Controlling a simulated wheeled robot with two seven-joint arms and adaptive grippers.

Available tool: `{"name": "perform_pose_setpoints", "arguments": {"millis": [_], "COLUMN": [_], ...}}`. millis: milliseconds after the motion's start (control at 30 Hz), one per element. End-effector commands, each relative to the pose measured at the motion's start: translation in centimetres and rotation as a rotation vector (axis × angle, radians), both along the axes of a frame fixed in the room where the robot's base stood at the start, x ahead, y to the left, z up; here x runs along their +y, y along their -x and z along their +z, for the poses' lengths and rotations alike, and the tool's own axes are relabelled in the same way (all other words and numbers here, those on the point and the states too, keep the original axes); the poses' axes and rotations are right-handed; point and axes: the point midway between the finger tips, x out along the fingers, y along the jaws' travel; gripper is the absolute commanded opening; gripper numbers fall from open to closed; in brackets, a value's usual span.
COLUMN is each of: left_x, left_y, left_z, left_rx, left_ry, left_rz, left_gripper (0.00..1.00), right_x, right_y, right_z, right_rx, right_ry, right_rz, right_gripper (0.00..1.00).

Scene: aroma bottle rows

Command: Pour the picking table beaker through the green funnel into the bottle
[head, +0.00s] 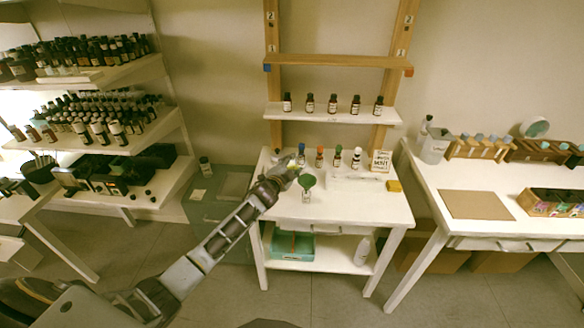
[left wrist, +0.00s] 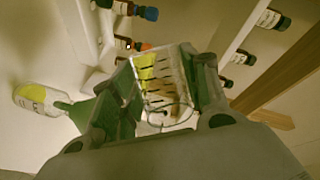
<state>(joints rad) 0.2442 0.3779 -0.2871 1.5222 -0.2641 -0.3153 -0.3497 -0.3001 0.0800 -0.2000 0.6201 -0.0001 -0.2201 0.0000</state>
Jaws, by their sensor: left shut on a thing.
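My left gripper (head: 287,175) is above the left part of the small white middle table. In the left wrist view its green-padded fingers (left wrist: 165,105) are shut on a clear beaker (left wrist: 160,82) with dark graduation marks and something yellow in it. In the head view the beaker is small and mostly hidden by the gripper. The green funnel (head: 307,181) sits in the mouth of a clear bottle (head: 306,196) just right of the gripper. My right gripper is not in view.
Several small bottles with coloured caps (head: 319,156) stand behind the funnel, beside a small sign (head: 381,161). A yellow block (head: 394,186) lies at the table's right edge. A shelf of dark bottles (head: 333,104) is above. The table's front right is clear.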

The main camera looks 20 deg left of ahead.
Motion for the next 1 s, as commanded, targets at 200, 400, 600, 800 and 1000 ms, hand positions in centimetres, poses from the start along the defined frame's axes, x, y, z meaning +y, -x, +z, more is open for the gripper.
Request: {"name": "perform_pose_setpoints", "arguments": {"millis": [200, 400, 600, 800, 1000], "left_x": [0.09, 0.17, 0.34, 0.65, 0.97], "left_y": [0.03, 0.05, 0.02, -0.11, -0.23], "left_z": [0.12, 0.23, 0.36, 0.47, 0.56], "left_rx": [-0.010, -0.017, -0.023, -0.028, -0.033], "left_ry": [-0.028, -0.051, -0.073, -0.088, -0.102], "left_rz": [-0.001, -0.002, -0.001, -0.001, -0.001], "left_gripper": [0.21, 0.21, 0.21, 0.21, 0.21], "right_x": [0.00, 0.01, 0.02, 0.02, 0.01], "right_y": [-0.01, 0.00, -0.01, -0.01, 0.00], "right_z": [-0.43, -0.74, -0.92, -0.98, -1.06], "right_rx": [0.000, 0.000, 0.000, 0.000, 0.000], "right_ry": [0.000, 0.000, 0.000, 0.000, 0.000], "right_rz": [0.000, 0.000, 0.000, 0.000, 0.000], "right_gripper": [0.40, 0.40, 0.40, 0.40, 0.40]}}
